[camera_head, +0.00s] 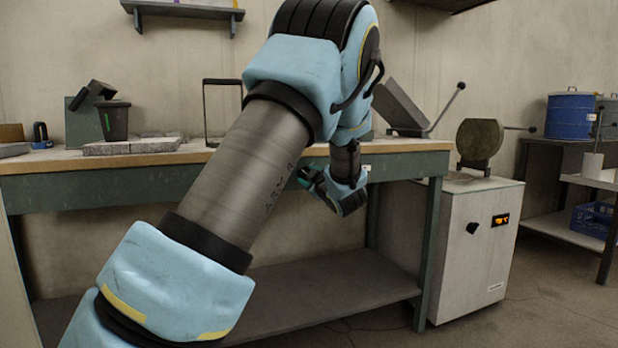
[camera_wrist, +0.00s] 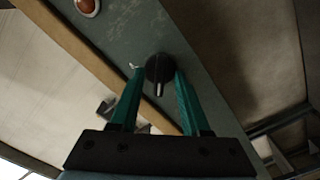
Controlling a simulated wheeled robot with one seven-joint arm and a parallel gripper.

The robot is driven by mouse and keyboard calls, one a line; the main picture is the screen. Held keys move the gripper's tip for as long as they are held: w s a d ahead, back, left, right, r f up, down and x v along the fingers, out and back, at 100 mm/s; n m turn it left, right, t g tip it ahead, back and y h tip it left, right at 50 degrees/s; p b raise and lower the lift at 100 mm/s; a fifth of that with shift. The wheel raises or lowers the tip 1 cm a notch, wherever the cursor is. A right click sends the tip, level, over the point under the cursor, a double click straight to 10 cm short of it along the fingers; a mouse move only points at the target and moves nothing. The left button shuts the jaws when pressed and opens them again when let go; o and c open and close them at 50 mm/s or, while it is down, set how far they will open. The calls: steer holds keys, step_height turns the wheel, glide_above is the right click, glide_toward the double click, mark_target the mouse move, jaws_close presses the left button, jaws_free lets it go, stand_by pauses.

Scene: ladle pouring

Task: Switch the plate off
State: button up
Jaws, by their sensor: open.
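A round black knob (camera_wrist: 159,69) with a pale pointer bar sits on the green front rail (camera_wrist: 185,45) of the workbench in the wrist view. My gripper (camera_wrist: 158,76) is open, with one green finger on each side of the knob; I cannot tell whether either touches it. A reddish round lamp or button (camera_wrist: 88,6) is on the same rail at the upper left; I cannot tell if it is lit. In the head view my gripper (camera_head: 304,178) is at the bench front, and my arm hides the knob. I cannot make out the plate there.
The wooden bench top (camera_head: 45,163) carries a dark cup (camera_head: 114,122), grey slabs (camera_head: 133,146) and a tilted grey block (camera_head: 400,107). A pale cabinet (camera_head: 466,255) with a lit orange display stands to the right. A lower shelf (camera_head: 320,290) is under the bench.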

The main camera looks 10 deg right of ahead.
steer(key=s+d+p, duration=0.1)
steer(key=s, duration=0.9)
steer(key=shift+s+d, duration=0.2)
steer(key=shift+s, duration=0.2)
steer(key=a+f+m+g+h, duration=0.4)
steer(key=a+f+m+g, duration=0.25)
steer(key=a+f, duration=0.35)
steer(key=s+a+f+m+g+y, duration=0.1)
steer(key=s+a+f+m+g, duration=0.3)
steer(key=s+a, duration=0.6)
steer(key=s+a+f+m+g+y, duration=0.1)
steer(key=s+a+f+g, duration=0.1)
steer(key=s+a+g, duration=0.7)
step_height(320, 180, up, 32)
steer(key=s+t+p, duration=0.2)
steer(key=t+p, duration=0.1)
steer(key=p, duration=2.9)
steer(key=shift+d+f, duration=0.2)
steer(key=shift+d, duration=0.1)
